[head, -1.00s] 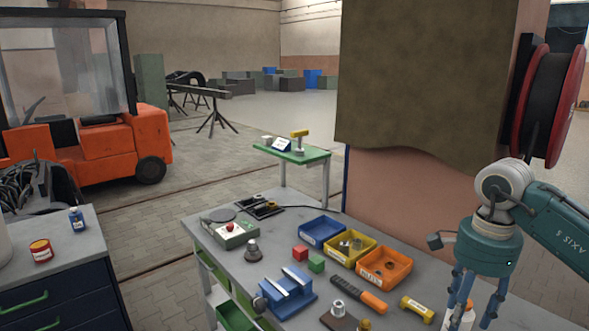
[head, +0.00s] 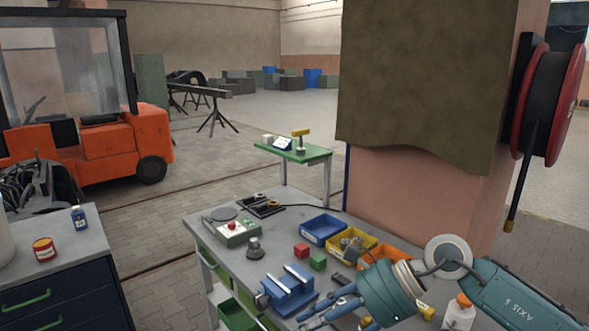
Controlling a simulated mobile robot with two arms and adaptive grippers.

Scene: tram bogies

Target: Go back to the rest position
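My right gripper (head: 335,314) hangs over the front of the grey workbench (head: 232,262), its blue fingers pointing left and spread apart. I see nothing between them. Its teal wrist and arm come in from the right and cover part of the orange bin (head: 398,254) and the bench front. A white bottle with an orange cap (head: 458,313) stands below the arm, apart from the fingers. My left gripper is not in view.
A blue fixture (head: 288,292) sits close left of the fingers. A hose reel (head: 550,105) hangs at right.

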